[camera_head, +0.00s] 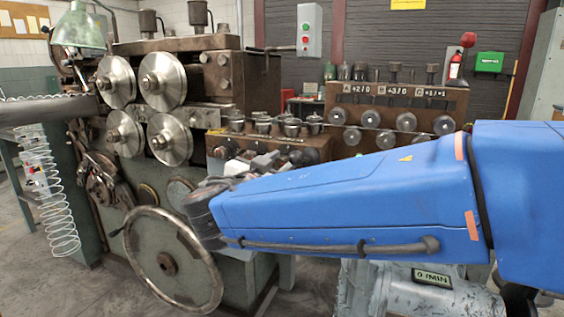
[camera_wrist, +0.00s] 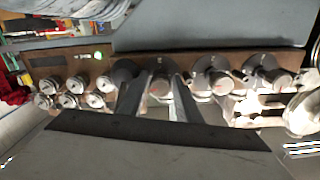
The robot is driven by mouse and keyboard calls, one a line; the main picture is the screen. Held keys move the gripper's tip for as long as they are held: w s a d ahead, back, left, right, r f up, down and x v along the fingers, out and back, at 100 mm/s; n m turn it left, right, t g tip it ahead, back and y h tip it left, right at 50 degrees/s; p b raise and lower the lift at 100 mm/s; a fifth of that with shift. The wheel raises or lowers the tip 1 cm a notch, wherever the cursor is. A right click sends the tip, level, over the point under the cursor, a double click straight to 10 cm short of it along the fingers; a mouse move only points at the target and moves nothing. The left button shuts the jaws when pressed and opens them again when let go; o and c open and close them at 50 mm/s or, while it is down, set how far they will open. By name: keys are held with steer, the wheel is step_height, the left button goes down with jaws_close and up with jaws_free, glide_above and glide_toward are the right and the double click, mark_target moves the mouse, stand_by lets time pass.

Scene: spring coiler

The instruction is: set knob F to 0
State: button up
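In the wrist view a brown panel (camera_wrist: 200,58) carries a row of large grey knobs. My gripper (camera_wrist: 158,92) has its two dark fingers spread, one on each side of one grey knob (camera_wrist: 160,82). I cannot tell whether the fingers touch it. Further knobs stand to the right, one close by (camera_wrist: 211,78) and one beyond it (camera_wrist: 266,76). The letters on this panel are too small to read, so I cannot tell which knob is F. In the camera_head view my blue arm hides most of the gripper and the knobs beside it.
Several small round fittings (camera_wrist: 72,85) and a green light (camera_wrist: 98,55) sit at the panel's left. In the camera_head view stand the coiler's steel rollers (camera_head: 163,82), a large handwheel (camera_head: 150,290) and a panel lettered A, B and C (camera_head: 400,103).

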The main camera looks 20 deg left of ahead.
jaws_close()
steer(key=c, duration=0.8)
jaws_free()
steer(key=c, duration=0.8)
jaws_free()
steer(key=shift+n, duration=0.4)
steer(key=c, duration=0.8)
jaws_free()
steer(key=n, duration=0.3)
steer(key=shift+n, duration=0.4)
steer(key=c, duration=0.8)
jaws_free()
steer(key=n, duration=0.4)
steer(key=shift+a, duration=0.1)
steer(key=c, duration=0.8)
jaws_free()
steer(key=n, duration=0.5)
steer(key=shift+f, duration=0.1)
steer(key=c, duration=0.8)
jaws_free()
steer(key=n, duration=0.4)
steer(key=c, duration=0.8)
jaws_free()
steer(key=shift+n, duration=0.3)
steer(key=c, duration=0.8)
jaws_free()
